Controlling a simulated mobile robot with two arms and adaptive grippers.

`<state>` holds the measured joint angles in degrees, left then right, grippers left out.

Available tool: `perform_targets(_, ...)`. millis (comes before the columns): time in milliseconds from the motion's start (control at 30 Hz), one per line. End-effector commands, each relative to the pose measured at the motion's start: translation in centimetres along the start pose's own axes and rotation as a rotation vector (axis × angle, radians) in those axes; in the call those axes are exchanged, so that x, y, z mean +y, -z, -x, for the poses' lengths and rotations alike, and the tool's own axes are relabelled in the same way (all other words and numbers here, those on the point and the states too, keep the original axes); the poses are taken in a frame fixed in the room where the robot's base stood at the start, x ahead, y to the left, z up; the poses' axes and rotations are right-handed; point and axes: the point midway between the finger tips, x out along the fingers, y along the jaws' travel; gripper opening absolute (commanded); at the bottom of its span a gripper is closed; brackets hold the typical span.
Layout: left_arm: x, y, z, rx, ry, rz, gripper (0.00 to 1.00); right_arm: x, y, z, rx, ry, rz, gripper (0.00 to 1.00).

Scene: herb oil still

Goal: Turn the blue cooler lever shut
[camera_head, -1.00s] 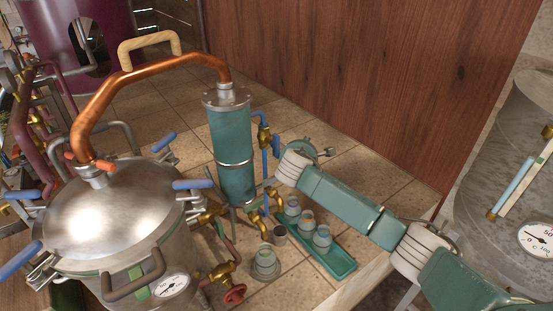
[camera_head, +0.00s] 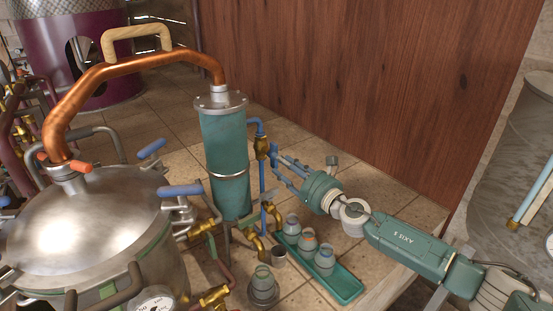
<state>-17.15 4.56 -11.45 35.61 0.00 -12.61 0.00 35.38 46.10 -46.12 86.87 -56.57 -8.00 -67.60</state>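The teal cooler column (camera_head: 225,150) stands upright in the middle, with a blue pipe (camera_head: 262,182) down its right side. A brass valve (camera_head: 261,145) sits on that pipe, and a small blue lever (camera_head: 273,153) shows at its right. My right gripper (camera_head: 280,167) reaches in from the right, just right of the valve. Its two slim fingers look spread apart, with tips close to the lever. Whether they touch it I cannot tell. My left gripper is not in view.
A steel still pot (camera_head: 85,230) with blue-handled clamps fills the left, joined to the column by a copper pipe (camera_head: 130,70). A green tray (camera_head: 346,284) with small jars stands below my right gripper. A wooden panel (camera_head: 370,80) rises behind. A grey tank (camera_head: 510,160) stands at right.

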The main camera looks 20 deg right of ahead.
Motion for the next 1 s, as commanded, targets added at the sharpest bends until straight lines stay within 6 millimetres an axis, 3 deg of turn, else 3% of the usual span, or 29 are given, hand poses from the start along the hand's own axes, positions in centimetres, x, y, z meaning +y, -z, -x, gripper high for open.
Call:
perform_targets(200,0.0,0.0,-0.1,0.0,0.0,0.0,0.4,0.0,0.0,-2.9,-0.001,0.001,-0.001,0.37)
perform_targets(567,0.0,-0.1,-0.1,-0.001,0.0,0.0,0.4,0.0,0.0,-3.5,0.0,0.0,0.0,0.37)
perform_targets(600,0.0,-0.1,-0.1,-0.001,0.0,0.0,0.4,0.0,0.0,-3.5,0.0,0.0,0.0,0.35)
perform_targets(800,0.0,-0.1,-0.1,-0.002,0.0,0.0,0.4,0.0,0.1,-3.5,0.0,0.001,-0.001,0.0)
perform_targets(1000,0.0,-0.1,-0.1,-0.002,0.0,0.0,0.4,0.0,0.1,-3.5,0.0,0.001,-0.006,0.0)
